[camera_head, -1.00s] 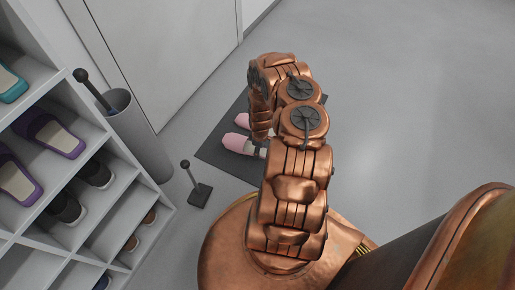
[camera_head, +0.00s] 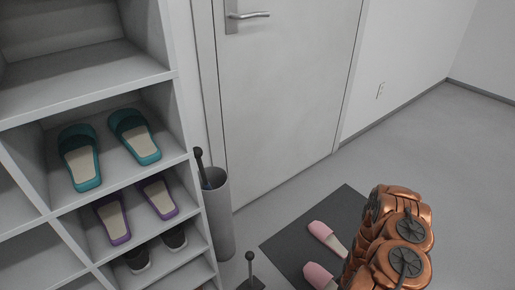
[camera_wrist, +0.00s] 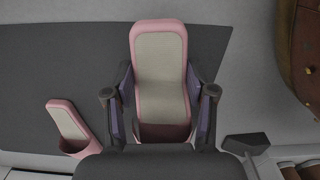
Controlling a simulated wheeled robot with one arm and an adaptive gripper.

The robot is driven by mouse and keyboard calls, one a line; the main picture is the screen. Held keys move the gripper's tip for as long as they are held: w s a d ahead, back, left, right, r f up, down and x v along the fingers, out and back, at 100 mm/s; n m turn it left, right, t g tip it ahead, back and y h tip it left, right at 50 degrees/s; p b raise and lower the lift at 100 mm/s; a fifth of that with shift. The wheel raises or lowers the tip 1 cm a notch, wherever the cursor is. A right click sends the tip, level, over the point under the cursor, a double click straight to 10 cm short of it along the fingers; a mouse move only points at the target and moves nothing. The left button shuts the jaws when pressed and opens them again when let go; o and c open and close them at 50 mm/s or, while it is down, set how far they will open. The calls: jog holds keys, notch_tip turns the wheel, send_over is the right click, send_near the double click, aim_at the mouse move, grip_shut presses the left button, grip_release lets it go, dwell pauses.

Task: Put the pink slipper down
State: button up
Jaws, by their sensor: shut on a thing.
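My gripper (camera_wrist: 163,99) is shut on a pink slipper (camera_wrist: 160,70) with a beige insole, one finger on each side of it. In the wrist view the slipper's heel points up and its toe part is partly hidden by my gripper. It looks larger than the other slipper, so it seems to be held above the dark mat (camera_wrist: 60,60); the exact gap cannot be told. In the head view the held slipper (camera_head: 318,275) is the nearer one, with my arm hiding the gripper. The second pink slipper (camera_head: 325,236) lies on the mat, also in the wrist view (camera_wrist: 68,125).
A white shelf (camera_head: 170,130) at the left holds teal sandals (camera_head: 135,135), purple slippers (camera_head: 112,220) and dark shoes (camera_head: 174,238). A grey cylindrical bin (camera_head: 219,215) and a small dark stand (camera_head: 250,270) are between shelf and mat. A door (camera_head: 285,100) is behind.

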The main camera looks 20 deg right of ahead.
jog(key=shift+r, duration=0.1)
